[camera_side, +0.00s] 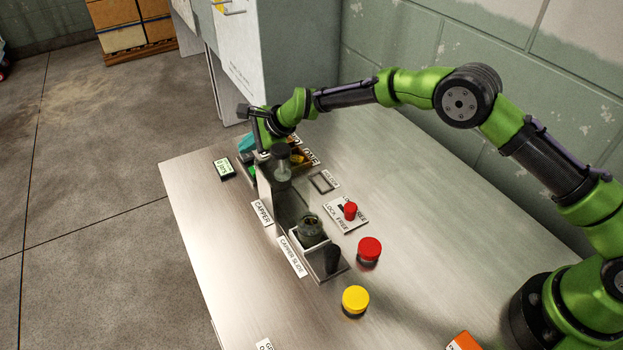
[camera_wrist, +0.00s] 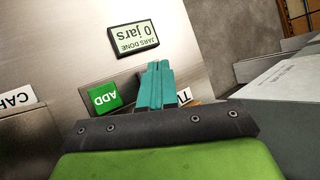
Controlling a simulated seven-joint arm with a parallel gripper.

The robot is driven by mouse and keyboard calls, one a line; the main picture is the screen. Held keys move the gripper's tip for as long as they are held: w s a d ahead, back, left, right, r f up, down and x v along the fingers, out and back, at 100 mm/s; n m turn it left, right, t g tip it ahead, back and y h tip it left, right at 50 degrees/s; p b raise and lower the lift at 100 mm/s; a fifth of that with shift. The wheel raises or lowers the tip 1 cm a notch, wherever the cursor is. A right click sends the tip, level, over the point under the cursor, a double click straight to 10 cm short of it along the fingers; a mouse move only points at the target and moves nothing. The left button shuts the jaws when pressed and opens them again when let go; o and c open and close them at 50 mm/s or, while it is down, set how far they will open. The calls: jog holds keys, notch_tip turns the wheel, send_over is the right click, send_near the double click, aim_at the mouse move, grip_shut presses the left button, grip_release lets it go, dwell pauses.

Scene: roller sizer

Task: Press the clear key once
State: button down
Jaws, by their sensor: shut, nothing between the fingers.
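I cannot make out a key marked clear in either view. A green key marked ADD (camera_wrist: 103,98) shows in the wrist view, to the left of my gripper (camera_wrist: 158,66). The teal fingers are closed together with nothing between them. In the side view my gripper (camera_side: 246,143) is at the far end of the bench, close to the green ADD key (camera_side: 251,170). A small display (camera_wrist: 133,38) reads "JARS DONE 0 jars" upside down in the wrist view; it also shows in the side view (camera_side: 224,168). My fingers and wrist hide part of the area behind them.
The capper (camera_side: 264,185) stands beside the gripper. A jar (camera_side: 310,228) sits on the capper slide. A red knob (camera_side: 350,210) on the lock plate, a red lid (camera_side: 369,248) and a yellow lid (camera_side: 355,299) are nearer. A grey cabinet (camera_side: 290,60) stands behind.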

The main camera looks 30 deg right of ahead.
aim_at(250, 155)
jog(key=shift+r, duration=0.55)
jog(key=shift+r, duration=2.55)
jog(key=s+d+r+n+h, duration=0.2)
jog(key=s+d+r+n, duration=0.5)
jog(key=s+d+r, duration=1.1)
jog(key=s+d+f+n+h, duration=0.1)
jog(key=s+d+n, duration=0.2)
jog(key=s, duration=0.8)
jog(key=s+d+f+n+h, duration=0.1)
jog(key=s+d+n, duration=0.3)
jog(key=s, duration=0.8)
jog(key=shift+d+f+n, duration=0.3)
jog(key=shift+f, duration=0.1)
